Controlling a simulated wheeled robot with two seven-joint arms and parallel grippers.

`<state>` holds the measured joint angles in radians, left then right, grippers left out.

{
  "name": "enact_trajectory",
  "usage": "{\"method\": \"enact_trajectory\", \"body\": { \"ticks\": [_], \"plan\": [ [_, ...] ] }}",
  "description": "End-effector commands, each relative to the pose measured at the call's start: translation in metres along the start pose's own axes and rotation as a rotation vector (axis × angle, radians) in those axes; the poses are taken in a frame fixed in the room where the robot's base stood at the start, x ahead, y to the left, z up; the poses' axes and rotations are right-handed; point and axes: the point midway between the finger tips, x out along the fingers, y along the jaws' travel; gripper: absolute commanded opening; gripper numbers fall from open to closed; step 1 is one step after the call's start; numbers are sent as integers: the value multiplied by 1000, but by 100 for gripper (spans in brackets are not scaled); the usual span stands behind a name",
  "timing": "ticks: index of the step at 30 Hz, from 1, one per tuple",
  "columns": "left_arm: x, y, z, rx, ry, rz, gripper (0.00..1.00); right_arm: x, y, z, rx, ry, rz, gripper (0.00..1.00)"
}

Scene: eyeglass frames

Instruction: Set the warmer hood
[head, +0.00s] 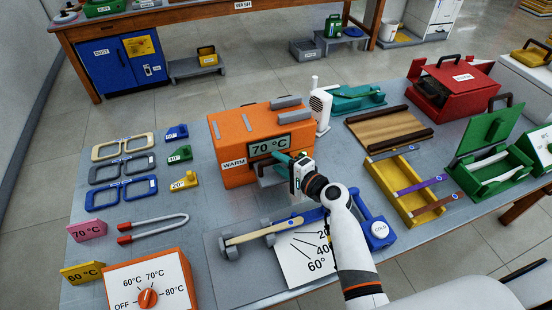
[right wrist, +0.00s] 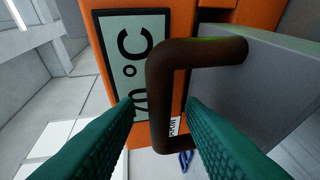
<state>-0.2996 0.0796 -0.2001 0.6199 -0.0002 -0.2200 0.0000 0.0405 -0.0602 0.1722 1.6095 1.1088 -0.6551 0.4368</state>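The orange warmer (head: 230,135) stands mid-table, with a "WARM" label and a display (head: 268,145) reading 70 °C. Grey bars lie on its orange top. My right gripper (head: 290,172) is at its front right, below the display. In the right wrist view a dark brown handle (right wrist: 158,95) joins a grey panel (right wrist: 255,75) on the warmer. The green fingers of my right gripper (right wrist: 160,105) are apart, one on each side of the handle, with gaps visible. Whether the grey panel is the hood I cannot tell. My left gripper is not in view.
An orange dial box (head: 120,283) stands front left. Several glasses frames (head: 122,168) lie left of the warmer. A grey tray (head: 215,262) with a wooden-handled tool is in front. A yellow tray (head: 395,195) and an open green case (head: 490,150) stand right.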

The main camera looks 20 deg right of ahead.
Motion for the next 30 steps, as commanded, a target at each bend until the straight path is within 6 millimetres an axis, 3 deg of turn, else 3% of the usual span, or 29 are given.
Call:
{"method": "enact_trajectory", "body": {
  "ticks": [6, 15, 22, 30],
  "plan": [
    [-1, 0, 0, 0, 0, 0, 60, 19, 0, 0, 1, 1, -1, 36],
    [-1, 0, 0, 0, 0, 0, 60, 20, 0, 0, -1, 0, 0, 36],
    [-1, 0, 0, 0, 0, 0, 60, 20, 0, 0, -1, 0, -1, 0],
    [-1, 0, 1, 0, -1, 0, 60, 18, -2, -1, -1, 0, -2, 0]
  ]
}}
